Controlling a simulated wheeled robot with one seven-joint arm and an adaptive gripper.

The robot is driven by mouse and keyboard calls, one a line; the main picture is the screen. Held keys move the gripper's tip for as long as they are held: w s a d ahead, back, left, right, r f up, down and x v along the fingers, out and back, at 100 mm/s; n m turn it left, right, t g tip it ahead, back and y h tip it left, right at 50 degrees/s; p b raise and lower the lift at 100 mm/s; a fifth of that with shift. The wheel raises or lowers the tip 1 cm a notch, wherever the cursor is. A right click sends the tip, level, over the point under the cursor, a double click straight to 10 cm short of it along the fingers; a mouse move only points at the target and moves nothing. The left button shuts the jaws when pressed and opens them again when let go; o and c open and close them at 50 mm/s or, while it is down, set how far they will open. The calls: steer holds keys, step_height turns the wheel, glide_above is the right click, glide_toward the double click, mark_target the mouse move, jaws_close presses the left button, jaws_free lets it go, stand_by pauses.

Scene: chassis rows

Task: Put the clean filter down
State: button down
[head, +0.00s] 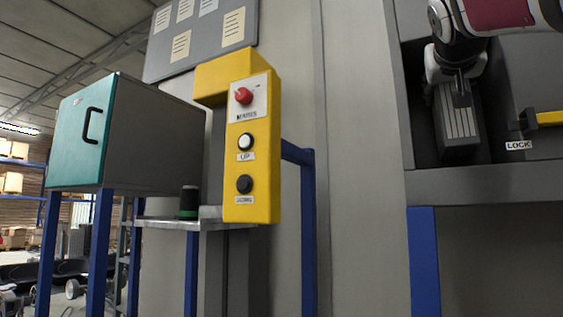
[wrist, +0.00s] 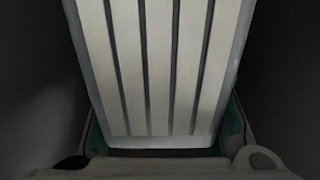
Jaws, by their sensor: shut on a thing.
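The clean filter (head: 457,122) is a grey-framed block with pale pleats, inside a dark recess at the upper right of the head view. Its white pleats and dark ribs fill the middle of the wrist view (wrist: 165,65). My gripper (head: 460,88) reaches into the recess from above and is shut on the filter. In the wrist view the filter's near end lies between the gripper's fingers (wrist: 160,140). The filter's underside and whatever it may rest on are hidden, so I cannot tell whether it touches the recess floor.
A yellow lever (head: 548,118) with a LOCK label (head: 518,145) is right of the recess. A yellow control box (head: 252,150) with a red knob and buttons stands in the middle. A teal-doored cabinet (head: 125,135) is at left. A green-and-black cylinder (head: 189,203) stands on a small shelf (head: 165,223).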

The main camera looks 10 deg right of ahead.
steer(key=shift+w+d+f, duration=0.1)
steer(key=shift+w+f, duration=0.05)
steer(key=shift+f, duration=1.6)
steer(key=shift+f, duration=0.15)
steer(key=c, duration=0.8)
jaws_free()
